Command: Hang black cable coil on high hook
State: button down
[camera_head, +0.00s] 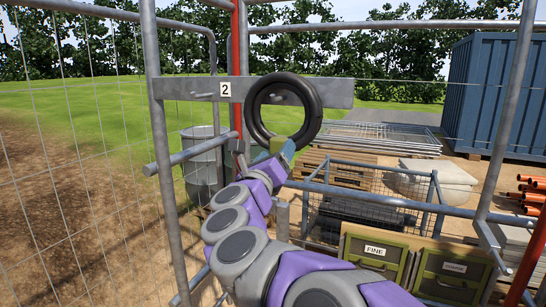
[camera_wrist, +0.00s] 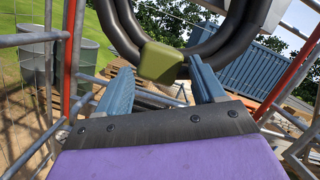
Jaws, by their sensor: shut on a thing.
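The black cable coil (camera_head: 314,112) stands upright in front of the grey metal board, with the board showing through its ring. My gripper (camera_head: 282,149) is shut on the olive-green block (camera_wrist: 161,63) at the coil's lower edge. The blue fingers stand on either side of that block in the wrist view, where the coil (camera_wrist: 122,30) loops above. One hook (camera_head: 202,95) is on the board left of the coil, by a white "2" label. Another hook (camera_head: 277,97) shows inside the ring. I cannot tell whether the coil touches it.
The board (camera_head: 336,94) spans a scaffold frame with a grey upright (camera_head: 160,130) at left and a red pole (camera_head: 237,60) behind. A wire cage (camera_head: 365,205) and green drawers (camera_head: 372,252) stand below right. A metal bin (camera_head: 203,160) is at left behind the frame.

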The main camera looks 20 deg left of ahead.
jog(key=shift+f, duration=0.25)
jog(key=shift+a, duration=0.1)
jog(key=shift+c, duration=0.4)
grip_release()
jog(key=shift+s, duration=0.1)
jog(key=shift+o, duration=0.2)
jog(key=shift+o, duration=0.2)
jog(key=shift+f+b, duration=0.2)
jog(key=shift+b, duration=0.2)
jog(key=shift+f+b, duration=0.55)
jog(key=shift+b, duration=0.05)
